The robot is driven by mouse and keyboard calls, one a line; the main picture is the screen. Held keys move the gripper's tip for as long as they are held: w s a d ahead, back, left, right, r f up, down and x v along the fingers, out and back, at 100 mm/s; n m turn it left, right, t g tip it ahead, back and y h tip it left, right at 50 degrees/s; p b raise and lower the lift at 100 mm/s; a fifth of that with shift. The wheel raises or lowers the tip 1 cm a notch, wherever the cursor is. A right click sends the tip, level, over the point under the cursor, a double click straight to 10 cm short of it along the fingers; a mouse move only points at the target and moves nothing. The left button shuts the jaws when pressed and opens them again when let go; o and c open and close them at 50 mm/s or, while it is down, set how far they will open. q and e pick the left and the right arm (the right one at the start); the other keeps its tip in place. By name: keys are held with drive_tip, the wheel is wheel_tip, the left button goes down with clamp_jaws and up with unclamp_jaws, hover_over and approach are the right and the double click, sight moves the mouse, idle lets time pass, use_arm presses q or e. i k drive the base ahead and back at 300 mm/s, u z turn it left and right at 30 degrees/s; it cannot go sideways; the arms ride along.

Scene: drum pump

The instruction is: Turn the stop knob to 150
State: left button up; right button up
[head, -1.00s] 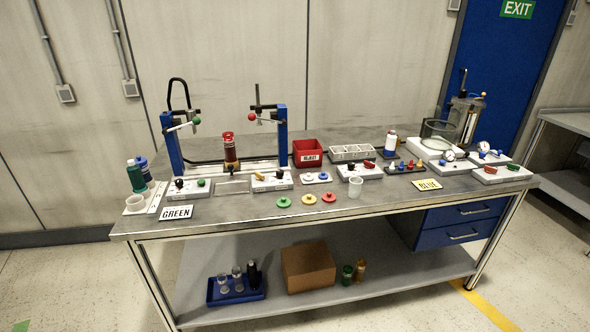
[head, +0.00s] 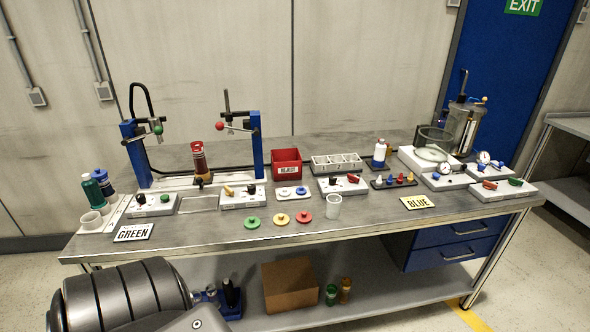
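Several white control boxes with knobs stand on the bench, and I cannot read which knob is the stop knob or any scale. The middle box (head: 242,197) has a yellow lever and a black knob (head: 251,188). Part of my arm shows at the lower left, in front of the bench. Neither gripper is in view, so neither is seen touching a knob.
A red reject bin (head: 286,165), coloured discs (head: 282,219) and a clear cup (head: 334,207) are on the bench (head: 200,236). A glass vessel (head: 434,143) stands at the right. The bench's front strip is mostly clear.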

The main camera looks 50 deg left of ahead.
sight(252, 189)
drive_tip(key=i, duration=0.75)
drive_tip(key=u, duration=0.8)
drive_tip(key=i, duration=0.4)
drive_tip(key=u, duration=0.5)
